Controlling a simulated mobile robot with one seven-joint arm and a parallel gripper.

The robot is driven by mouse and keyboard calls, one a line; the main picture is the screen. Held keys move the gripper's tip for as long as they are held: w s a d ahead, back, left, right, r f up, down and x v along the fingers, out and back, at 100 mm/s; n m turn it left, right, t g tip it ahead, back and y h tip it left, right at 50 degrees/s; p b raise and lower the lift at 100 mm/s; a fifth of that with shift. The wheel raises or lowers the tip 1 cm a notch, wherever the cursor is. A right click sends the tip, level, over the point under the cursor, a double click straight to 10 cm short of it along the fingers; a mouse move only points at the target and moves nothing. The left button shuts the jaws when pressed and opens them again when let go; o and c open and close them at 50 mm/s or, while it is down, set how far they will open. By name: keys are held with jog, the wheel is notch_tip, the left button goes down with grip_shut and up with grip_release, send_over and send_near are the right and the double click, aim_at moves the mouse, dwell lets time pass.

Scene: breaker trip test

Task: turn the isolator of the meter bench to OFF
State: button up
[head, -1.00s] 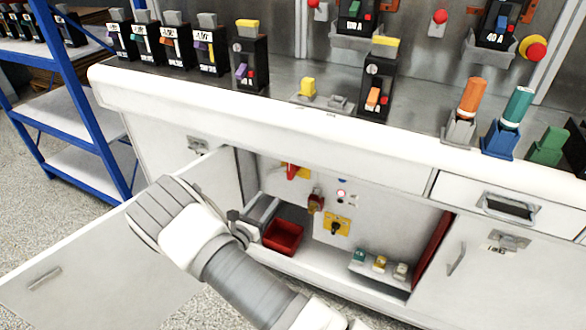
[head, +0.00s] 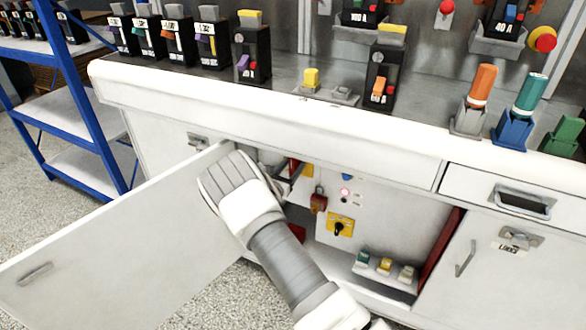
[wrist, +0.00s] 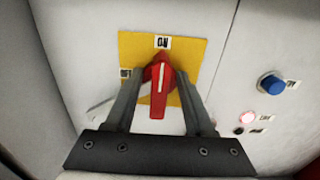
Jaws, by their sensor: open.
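The isolator is a red rotary handle (wrist: 159,92) with a white line, on a yellow plate (wrist: 190,50). Its line stands about upright in the wrist view, with the label ON at the plate's top and a smaller, unreadable label at its left edge. My gripper (wrist: 158,78) is open, with one finger on each side of the handle; I cannot tell whether they touch it. In the head view my gripper (head: 290,178) reaches into the open cupboard of the meter bench (head: 270,115), and my arm hides most of the isolator.
The open cupboard door (head: 120,235) stands left of my arm. Right of the isolator are a blue button (wrist: 271,84), a lit red lamp (wrist: 247,116), a red padlock-like piece (head: 318,201) and a black knob on a yellow plate (head: 340,226). Small coloured blocks (head: 384,265) sit lower right.

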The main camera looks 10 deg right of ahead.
jog(key=shift+w+d, duration=0.1)
jog(key=shift+w, duration=0.05)
jog(key=shift+c, duration=0.3)
grip_shut()
